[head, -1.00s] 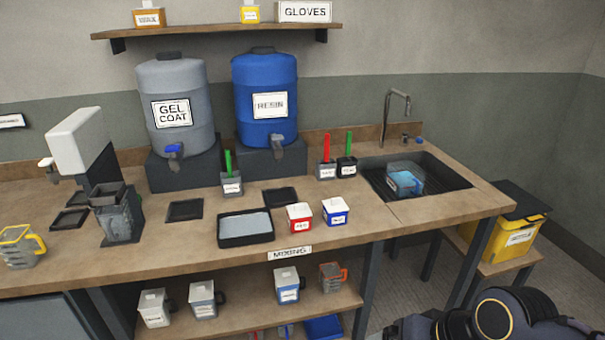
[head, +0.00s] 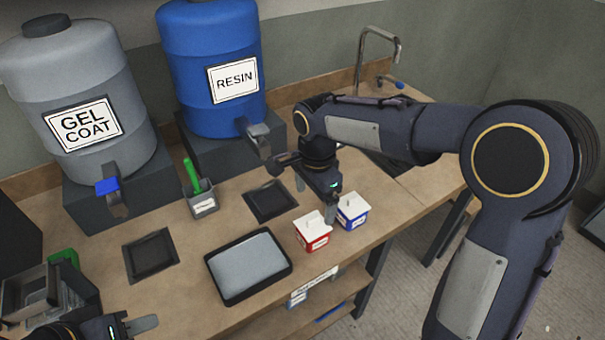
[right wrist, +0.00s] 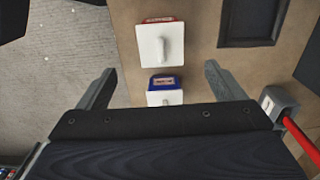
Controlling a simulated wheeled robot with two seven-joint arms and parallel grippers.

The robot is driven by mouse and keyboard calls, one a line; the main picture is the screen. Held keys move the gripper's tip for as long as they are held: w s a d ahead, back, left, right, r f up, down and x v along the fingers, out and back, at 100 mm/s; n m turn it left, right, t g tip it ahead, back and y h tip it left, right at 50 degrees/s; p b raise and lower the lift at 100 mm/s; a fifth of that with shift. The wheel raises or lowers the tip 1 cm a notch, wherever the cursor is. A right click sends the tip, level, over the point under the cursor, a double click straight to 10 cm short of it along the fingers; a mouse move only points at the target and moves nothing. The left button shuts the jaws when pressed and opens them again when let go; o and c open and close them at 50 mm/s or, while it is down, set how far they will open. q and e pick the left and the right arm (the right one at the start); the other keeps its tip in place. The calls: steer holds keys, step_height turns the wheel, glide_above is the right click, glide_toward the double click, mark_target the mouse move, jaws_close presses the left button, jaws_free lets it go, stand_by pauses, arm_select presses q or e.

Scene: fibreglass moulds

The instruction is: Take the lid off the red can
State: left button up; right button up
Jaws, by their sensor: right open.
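The red can (head: 313,242) stands on the bench, with its white handled lid (head: 311,225) on top. In the right wrist view the lid (right wrist: 152,45) covers most of the can, leaving a red edge visible. My right gripper (head: 316,197) is open and empty, above and behind the cans. In the right wrist view its fingers (right wrist: 160,70) are spread wide, with the red can's lid beyond the tips and the blue can (right wrist: 165,82) nearer. My left gripper (head: 132,325) is partly visible at the lower left, and its opening cannot be made out.
The blue can (head: 353,213) stands close to the right of the red can. A grey-filled tray (head: 287,278) lies to the left, and a dark tray (head: 270,200) behind. Resin (head: 208,60) and gel coat (head: 80,100) drums stand at the back. The bench's front edge is near the cans.

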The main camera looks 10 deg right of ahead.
mark_target(313, 219)
steer(key=shift+w+a+f, duration=0.15)
steer(key=shift+w, duration=0.05)
step_height(313, 219, down, 8)
steer(key=shift+s+r+p, duration=0.15)
steer(key=shift+r+p, duration=0.1)
steer(key=shift+p, duration=0.1)
steer(key=c, duration=1.1)
steer(key=shift+o, duration=0.2)
steer(key=shift+r, duration=0.1)
steer(key=shift+r, duration=0.2)
steer(key=shift+r+p, duration=1.8)
steer(key=shift+r, duration=0.45)
